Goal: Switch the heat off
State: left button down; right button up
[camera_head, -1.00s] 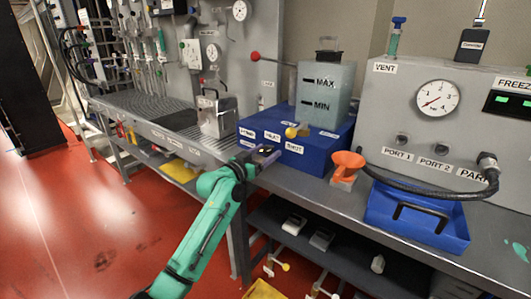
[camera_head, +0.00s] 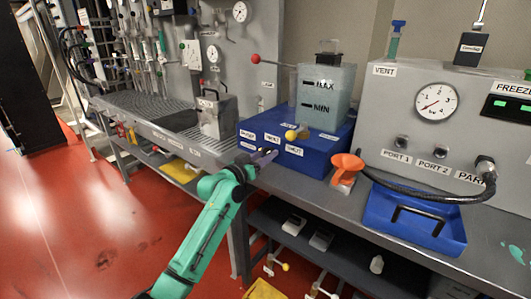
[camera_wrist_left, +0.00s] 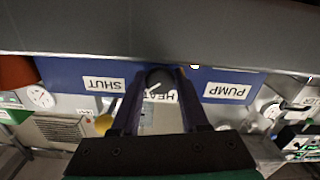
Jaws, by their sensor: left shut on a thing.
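The blue box (camera_head: 322,157) stands on the bench with a grey tank (camera_head: 325,98) on it. Its front has PUMP, HEAT and SHUT labels. My left gripper (camera_head: 270,155) is at the front face below the HEAT label (camera_head: 271,137). In the left wrist view, the left gripper (camera_wrist_left: 161,88) is shut on a round dark knob (camera_wrist_left: 159,78) with a pale pointer mark. The HEAT label (camera_wrist_left: 158,96) shows upside down between the fingers, partly covered. The knob is hidden in the head view. My right gripper is not in view.
A yellow ball-ended handle (camera_head: 291,135) sticks out near the SHUT label. A grey metal container (camera_head: 217,117) stands to the left. The lower shelf holds small items.

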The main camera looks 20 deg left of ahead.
pick_arm(q)
jog(key=n+p, duration=0.3)
jog(key=n, duration=0.2)
jog(key=shift+r, duration=0.15)
jog(key=n+p, duration=0.1)
jog(key=n, duration=0.2)
jog(key=shift+d+p, duration=0.1)
jog(key=shift+p, duration=0.2)
jog(key=shift+n+p, duration=0.3)
jog(key=shift+n, duration=0.7)
jog(key=shift+c, duration=2.2)
grip_release()
